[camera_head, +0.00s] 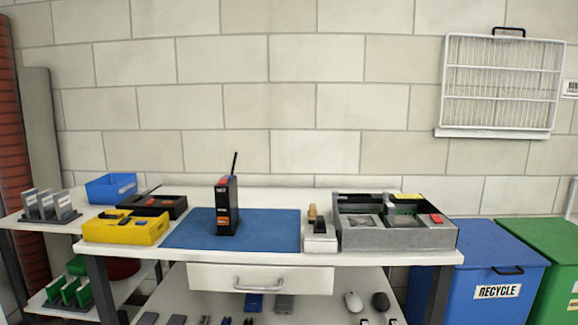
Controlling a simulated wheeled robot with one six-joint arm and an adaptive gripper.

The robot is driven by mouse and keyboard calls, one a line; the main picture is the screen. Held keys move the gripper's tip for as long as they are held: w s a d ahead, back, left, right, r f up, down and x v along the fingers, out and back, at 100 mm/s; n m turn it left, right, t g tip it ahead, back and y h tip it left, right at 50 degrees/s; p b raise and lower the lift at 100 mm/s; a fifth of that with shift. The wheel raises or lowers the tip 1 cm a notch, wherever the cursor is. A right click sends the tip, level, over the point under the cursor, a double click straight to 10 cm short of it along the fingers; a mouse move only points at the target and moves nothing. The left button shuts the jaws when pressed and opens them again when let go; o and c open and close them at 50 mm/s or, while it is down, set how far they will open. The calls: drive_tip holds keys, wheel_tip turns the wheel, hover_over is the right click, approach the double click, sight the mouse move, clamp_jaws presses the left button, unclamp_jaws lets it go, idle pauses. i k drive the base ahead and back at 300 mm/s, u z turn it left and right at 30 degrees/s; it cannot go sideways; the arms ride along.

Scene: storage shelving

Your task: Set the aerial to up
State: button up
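A small black device (228,203) with red and orange patches stands upright on the blue mat (270,229) on the white workbench. Its thin black aerial (235,164) rises from the top, pointing up with a slight lean to the right. The aerial's base joint is too small to make out. My gripper is not in view, and nothing of my arm shows near the device.
A yellow box (127,229), a dark tray (154,202) and a blue bin (111,188) stand left of the mat. A grey compartment tray (398,238) and a small white holder (319,240) stand right. A drawer (261,278) is below. The mat around the device is clear.

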sight(236, 154)
drive_tip(key=z, duration=0.25)
drive_tip(key=k, duration=0.3)
drive_tip(key=u, duration=0.9)
drive_tip(key=i, duration=0.65)
drive_tip(key=u, duration=0.35)
